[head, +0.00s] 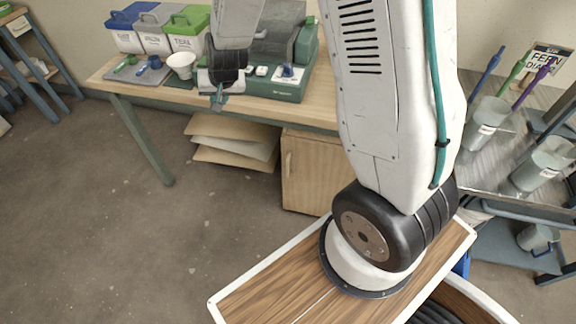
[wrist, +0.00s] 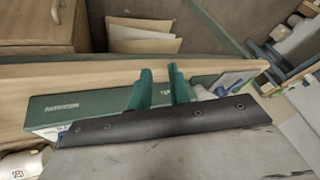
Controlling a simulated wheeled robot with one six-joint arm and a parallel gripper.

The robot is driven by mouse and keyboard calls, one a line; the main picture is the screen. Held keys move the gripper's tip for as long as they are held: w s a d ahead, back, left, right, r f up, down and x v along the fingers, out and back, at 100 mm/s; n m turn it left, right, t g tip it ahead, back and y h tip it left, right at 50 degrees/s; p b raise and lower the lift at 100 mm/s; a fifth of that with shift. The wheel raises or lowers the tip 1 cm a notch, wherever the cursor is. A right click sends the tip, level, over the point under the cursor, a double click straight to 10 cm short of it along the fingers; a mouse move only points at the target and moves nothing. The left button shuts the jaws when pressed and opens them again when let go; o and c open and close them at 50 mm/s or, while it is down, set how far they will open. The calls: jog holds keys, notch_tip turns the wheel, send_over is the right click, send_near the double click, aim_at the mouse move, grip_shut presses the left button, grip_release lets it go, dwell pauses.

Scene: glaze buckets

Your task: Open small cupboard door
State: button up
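The small wooden cupboard door (head: 318,178) is under the table, right of the shelved boards, and looks shut. Its pale upright handle (head: 289,165) is near the door's left edge. The cupboard door (wrist: 25,22) also shows at the upper left of the wrist view, with the handle (wrist: 57,12) at its right side. My gripper (head: 218,101) hangs in front of the green machine, above and left of the door, apart from the handle. In the wrist view my gripper (wrist: 159,70) has two green fingers with an empty gap between them.
The wooden table (head: 160,92) holds a green machine (head: 290,88), lidded buckets (head: 155,35) and a white cup (head: 181,65). Stacked boards (head: 235,140) lie beside the cupboard. A metal bench (head: 500,170) with jars stands right. The floor before the cupboard is clear.

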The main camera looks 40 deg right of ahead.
jog(key=w+d+f+m+h, duration=0.1)
jog(key=w+f, duration=0.1)
jog(key=f, duration=0.5)
jog(key=w+d+f+m+h, duration=0.1)
jog(key=w+d+f, duration=0.1)
jog(key=f, duration=0.5)
jog(key=m+t+h, duration=0.1)
jog(key=t+h, duration=0.7)
jog(key=h, duration=0.2)
send_near(288, 167)
jog(key=x, duration=1)
jog(key=shift+w+d+r, duration=0.1)
jog(key=shift+w+d, duration=0.1)
jog(key=shift+w, duration=0.1)
grip_shut()
